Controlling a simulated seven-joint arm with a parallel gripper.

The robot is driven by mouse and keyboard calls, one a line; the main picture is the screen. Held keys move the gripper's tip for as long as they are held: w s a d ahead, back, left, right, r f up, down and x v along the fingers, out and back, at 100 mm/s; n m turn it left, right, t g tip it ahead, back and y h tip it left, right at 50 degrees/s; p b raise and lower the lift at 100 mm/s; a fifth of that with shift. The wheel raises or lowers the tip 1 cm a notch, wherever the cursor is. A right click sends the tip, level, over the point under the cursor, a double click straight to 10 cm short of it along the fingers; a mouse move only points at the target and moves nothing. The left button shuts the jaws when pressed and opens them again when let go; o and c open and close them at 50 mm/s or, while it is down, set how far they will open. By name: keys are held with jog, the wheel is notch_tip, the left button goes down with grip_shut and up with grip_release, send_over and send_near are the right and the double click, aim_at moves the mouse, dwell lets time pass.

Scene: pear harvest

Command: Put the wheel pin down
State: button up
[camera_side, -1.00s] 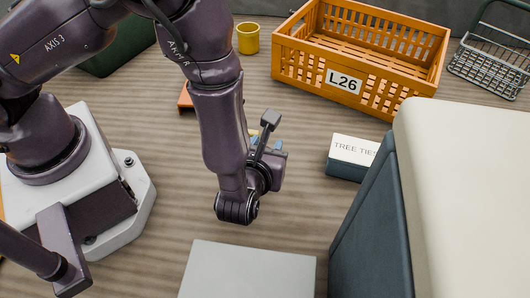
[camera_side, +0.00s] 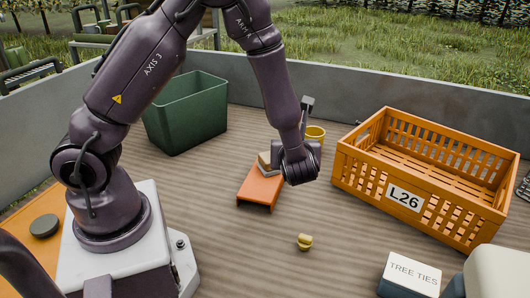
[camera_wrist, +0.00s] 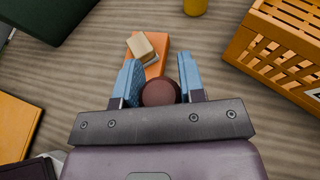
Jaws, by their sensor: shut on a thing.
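My gripper (camera_wrist: 159,60) shows two blue fingers in the wrist view. Between them is a rounded, dark reddish-brown end, which I take to be the wheel pin (camera_wrist: 161,92); the rest of it is hidden. My gripper is shut on it. In the side view my gripper's wrist (camera_side: 298,163) hides the fingers and the pin. It is in front of and to the right of a low orange stand (camera_side: 259,190), which also shows ahead of the fingers in the wrist view (camera_wrist: 157,68). A tan block (camera_wrist: 142,46) rests on the stand.
An orange crate (camera_side: 343,165) labelled L26 stands at right. A yellow cup (camera_side: 316,132) is behind my wrist, a green bin (camera_side: 185,120) at back left. A small yellow object (camera_side: 304,242) and a TREE TIES box (camera_side: 410,277) lie in front. Bare floor lies between them.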

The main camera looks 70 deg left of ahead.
jog(key=s+a+r+n+g+y, duration=0.1)
jog(key=s+a, duration=0.2)
jog(key=a, duration=0.8)
jog(key=s+a+r+n+g, duration=0.1)
jog(key=s+a+n+g, duration=0.15)
jog(key=a, duration=0.85)
jog(key=shift+m+t, duration=0.75)
jog(key=shift+w+a+f, duration=1.45)
jog(key=shift+w+f, duration=0.4)
jog(key=shift+f, duration=0.5)
jog(key=shift+w+a+f, duration=1.5)
jog(key=shift+w+f, duration=0.3)
jog(key=shift+f, duration=0.5)
jog(key=shift+w+a+f, duration=1.45)
jog(key=shift+w+f, duration=0.4)
jog(key=shift+f, duration=0.5)
jog(key=shift+f, duration=0.1)
jog(key=o, duration=0.9)
jog(key=shift+f, duration=0.1)
jog(key=shift+o, duration=0.2)
